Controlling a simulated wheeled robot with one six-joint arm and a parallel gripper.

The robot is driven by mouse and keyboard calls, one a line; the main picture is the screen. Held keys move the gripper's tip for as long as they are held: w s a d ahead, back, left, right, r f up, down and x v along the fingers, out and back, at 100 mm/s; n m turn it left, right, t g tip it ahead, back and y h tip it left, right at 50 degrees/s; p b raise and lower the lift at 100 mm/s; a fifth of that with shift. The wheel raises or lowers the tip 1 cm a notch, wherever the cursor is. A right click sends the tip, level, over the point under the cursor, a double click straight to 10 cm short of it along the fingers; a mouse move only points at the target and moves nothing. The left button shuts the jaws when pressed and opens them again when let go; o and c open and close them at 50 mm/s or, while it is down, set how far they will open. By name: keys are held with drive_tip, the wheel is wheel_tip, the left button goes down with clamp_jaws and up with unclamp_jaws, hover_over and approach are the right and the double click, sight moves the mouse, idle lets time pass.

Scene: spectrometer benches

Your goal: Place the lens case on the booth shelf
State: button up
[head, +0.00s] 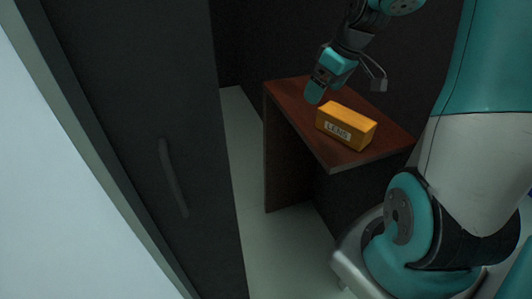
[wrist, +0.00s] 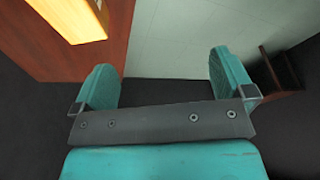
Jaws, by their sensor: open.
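The lens case (head: 346,126) is an orange box with a "LENS" label on its near side. It rests upright on the brown wooden shelf (head: 305,112), towards its right part. My gripper (head: 347,90) is open and empty, above and behind the case and apart from it. In the wrist view, the open fingers (wrist: 166,78) have nothing between them. There the case (wrist: 80,14) shows partly at the upper left, cut off by the frame edge, on the shelf (wrist: 45,52).
A dark door panel (head: 115,120) with a vertical handle (head: 172,178) stands at the left. Dark walls enclose the shelf behind. Pale floor (head: 285,250) is clear between the door and the shelf. A dark brown object (wrist: 280,70) shows at the right in the wrist view.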

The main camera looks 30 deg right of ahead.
drive_tip(key=s+a+r+n+g+y, duration=0.1)
drive_tip(key=s+a+r, duration=0.1)
drive_tip(key=a, duration=0.6)
drive_tip(key=s+a+r+n+y, duration=0.1)
drive_tip(key=s+a, duration=0.1)
drive_tip(key=a, duration=0.7)
drive_tip(key=s+a+r+n+g, duration=0.1)
drive_tip(key=s+a+n+g, duration=0.1)
drive_tip(key=s+a, duration=1)
drive_tip(key=shift+s+r+y, duration=0.3)
drive_tip(key=shift+s+r, duration=0.05)
drive_tip(key=shift+s, duration=0.1)
